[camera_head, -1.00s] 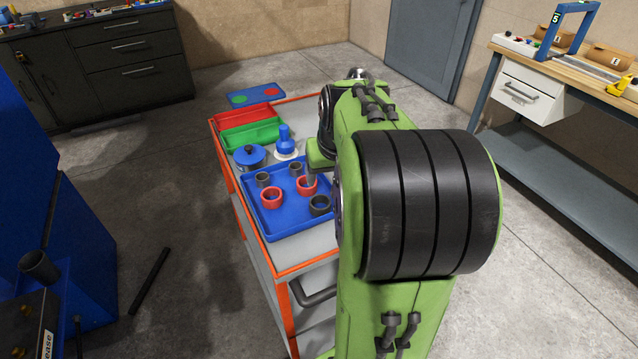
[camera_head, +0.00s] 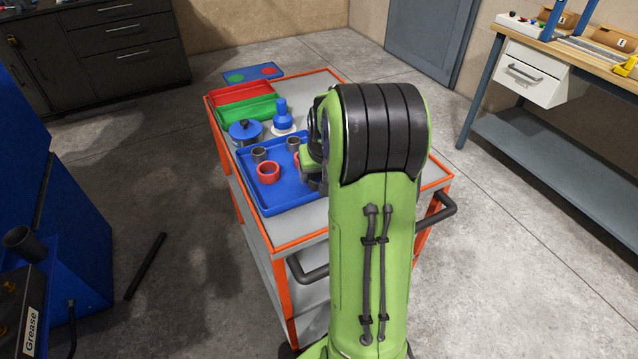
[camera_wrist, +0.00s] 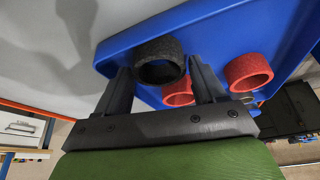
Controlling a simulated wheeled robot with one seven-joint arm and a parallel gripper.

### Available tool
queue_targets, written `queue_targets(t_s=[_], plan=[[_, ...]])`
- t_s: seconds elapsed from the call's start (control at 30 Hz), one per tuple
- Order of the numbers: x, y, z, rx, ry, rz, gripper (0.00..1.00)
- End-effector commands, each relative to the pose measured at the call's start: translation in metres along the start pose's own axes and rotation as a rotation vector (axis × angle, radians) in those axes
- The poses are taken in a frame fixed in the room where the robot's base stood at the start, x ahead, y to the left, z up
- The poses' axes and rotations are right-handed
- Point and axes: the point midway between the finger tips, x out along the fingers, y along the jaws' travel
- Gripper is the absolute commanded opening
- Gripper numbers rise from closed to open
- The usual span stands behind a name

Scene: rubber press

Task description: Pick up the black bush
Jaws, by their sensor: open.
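In the wrist view a black bush (camera_wrist: 158,60) stands on the blue tray (camera_wrist: 118,48). My open gripper (camera_wrist: 160,72) has a finger to each side of this bush, near its rim, and the jaws are not closed on it. I cannot tell whether the fingers touch it.
Red bushes (camera_wrist: 249,72) (camera_wrist: 178,92) stand close to my fingers on the tray. On the orange-framed cart, a blue-lidded pot (camera_head: 245,132), a blue-topped bottle (camera_head: 282,117), a green bin (camera_head: 248,108) and a red bin (camera_head: 240,93) stand beyond the tray.

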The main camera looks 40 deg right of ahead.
Motion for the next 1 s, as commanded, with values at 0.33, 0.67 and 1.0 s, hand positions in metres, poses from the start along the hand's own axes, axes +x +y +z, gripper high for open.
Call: queue_targets(t_s=[0.33, 0.67, 1.0], plan=[[-0.001, 0.0, -0.001, 0.0, 0.001, 0.0, 0.43], [-0.004, 0.0, -0.002, 0.0, 0.002, 0.0, 0.27], [-0.075, 0.0, -0.032, -0.001, 0.005, 0.0, 0.27]])
